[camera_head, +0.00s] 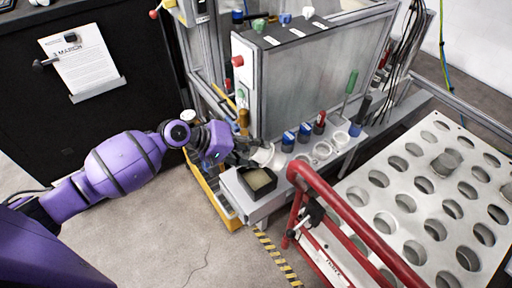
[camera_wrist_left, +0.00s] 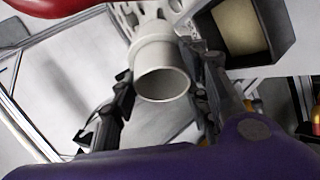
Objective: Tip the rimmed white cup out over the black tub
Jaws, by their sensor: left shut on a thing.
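The rimmed white cup (camera_wrist_left: 155,55) is between the fingers of my left gripper (camera_wrist_left: 165,88), which is shut on it. In the left wrist view its open mouth faces the camera and its inside looks pale and bare. In the head view the cup (camera_head: 264,155) is partly hidden by my left gripper (camera_head: 250,150); its exact tilt is hard to tell. The black tub (camera_head: 247,190) sits on the grey ledge just below and in front of the cup, with a beige fill. It also shows at the upper right of the left wrist view (camera_wrist_left: 283,40). My right gripper is not in view.
Blue bottles (camera_head: 288,142), a red-topped one (camera_head: 319,124) and white rings (camera_head: 322,151) stand on the ledge right of the cup. A red rail (camera_head: 345,210) rises close to the tub's right. The machine cabinet (camera_head: 305,85) stands behind.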

